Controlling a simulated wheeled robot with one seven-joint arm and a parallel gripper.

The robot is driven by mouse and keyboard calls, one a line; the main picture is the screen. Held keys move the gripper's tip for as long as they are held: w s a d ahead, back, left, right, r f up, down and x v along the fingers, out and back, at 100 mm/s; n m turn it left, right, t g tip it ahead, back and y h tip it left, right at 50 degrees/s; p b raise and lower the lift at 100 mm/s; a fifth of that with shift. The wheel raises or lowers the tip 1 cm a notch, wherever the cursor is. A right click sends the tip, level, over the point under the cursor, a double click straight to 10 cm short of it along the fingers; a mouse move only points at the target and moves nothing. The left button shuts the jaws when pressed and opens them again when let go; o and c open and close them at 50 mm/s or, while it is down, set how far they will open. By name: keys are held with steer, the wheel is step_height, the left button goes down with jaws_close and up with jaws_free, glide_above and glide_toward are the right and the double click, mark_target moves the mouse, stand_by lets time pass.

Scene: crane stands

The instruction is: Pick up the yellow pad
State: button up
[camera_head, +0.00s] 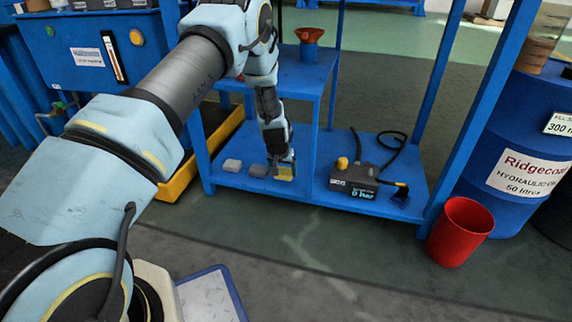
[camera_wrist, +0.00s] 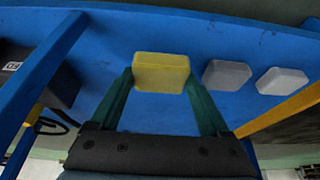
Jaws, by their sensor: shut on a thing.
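The yellow pad (camera_wrist: 160,72) is a small rounded block between the two fingertips of my gripper (camera_wrist: 160,84) in the wrist view. The fingers touch its left and right sides. In the head view the yellow pad (camera_head: 285,173) shows below my gripper (camera_head: 282,166), at the lower blue shelf (camera_head: 310,196). My gripper is shut on it. I cannot tell whether the pad still touches the shelf.
Two grey pads (camera_head: 258,170) (camera_head: 232,166) lie to the left on the same shelf. A dark device (camera_head: 352,180) with a cable stands to the right. Blue posts (camera_head: 435,100) frame the shelf. A red bin (camera_head: 461,232) and blue drum (camera_head: 520,150) stand at right.

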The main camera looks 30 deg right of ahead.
steer(key=s+a+p, duration=0.4)
steer(key=s+a, duration=0.6)
steer(key=s, duration=0.1)
steer(key=shift+a+p, duration=0.15)
steer(key=shift+p, duration=0.25)
steer(key=shift+s+r, duration=0.1)
